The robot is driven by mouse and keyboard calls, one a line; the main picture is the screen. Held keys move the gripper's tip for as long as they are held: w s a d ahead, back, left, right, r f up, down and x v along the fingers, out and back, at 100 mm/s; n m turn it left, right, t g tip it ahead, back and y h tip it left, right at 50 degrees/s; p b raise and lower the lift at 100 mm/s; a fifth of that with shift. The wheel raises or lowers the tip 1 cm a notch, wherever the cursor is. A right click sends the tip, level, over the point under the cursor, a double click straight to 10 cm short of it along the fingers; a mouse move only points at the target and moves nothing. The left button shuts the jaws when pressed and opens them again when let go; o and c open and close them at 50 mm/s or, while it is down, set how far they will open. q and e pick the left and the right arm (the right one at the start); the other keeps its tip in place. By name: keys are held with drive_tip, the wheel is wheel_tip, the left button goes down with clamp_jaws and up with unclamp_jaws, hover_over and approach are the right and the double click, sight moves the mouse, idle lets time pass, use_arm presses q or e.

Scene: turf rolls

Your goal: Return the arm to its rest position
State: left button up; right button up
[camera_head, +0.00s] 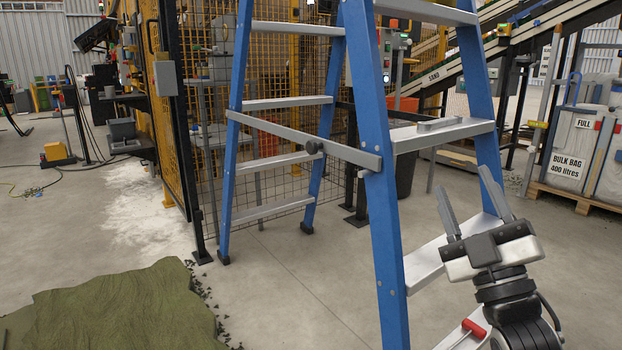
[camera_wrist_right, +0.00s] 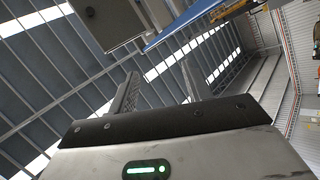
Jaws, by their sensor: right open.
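My right gripper (camera_head: 468,207) is at the lower right of the head view, fingers pointing up and spread apart with nothing between them. It is in front of the right side of the blue stepladder (camera_head: 372,160), overlapping its lower steps in the picture; I cannot tell how far apart they are. In the right wrist view the two fingers of the gripper (camera_wrist_right: 160,90) also stand apart and empty, with the roof behind them. My left gripper is not in view.
A red-handled tool (camera_head: 474,328) lies on a low ladder step. Green turf or cloth (camera_head: 120,310) is at the lower left. A yellow mesh fence (camera_head: 170,110) stands behind the ladder. Bulk bags (camera_head: 575,150) stand on a pallet at right. Concrete floor at left is largely open.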

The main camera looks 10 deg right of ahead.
drive_tip(key=s+a+f+m+g+y, duration=0.3)
drive_tip(key=s+a+f+m+g, duration=0.25)
drive_tip(key=a+f, duration=0.35)
drive_tip(key=s+a+f+m+g+y, duration=0.45)
drive_tip(key=s+a+f, duration=0.25)
drive_tip(key=a, duration=0.4)
use_arm(q)
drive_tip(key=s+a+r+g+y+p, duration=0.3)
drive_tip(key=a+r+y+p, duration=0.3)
drive_tip(key=p, duration=2.5)
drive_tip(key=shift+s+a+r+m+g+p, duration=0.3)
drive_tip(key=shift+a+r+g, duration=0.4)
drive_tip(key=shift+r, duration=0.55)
use_arm(e)
drive_tip(key=s+d+r+g+h, duration=0.4)
drive_tip(key=d+r+g+h, duration=0.1)
drive_tip(key=d+r+h, duration=0.1)
drive_tip(key=shift+d+r+g, duration=0.15)
drive_tip(key=shift+r+g, duration=0.15)
drive_tip(key=shift+r, duration=0.55)
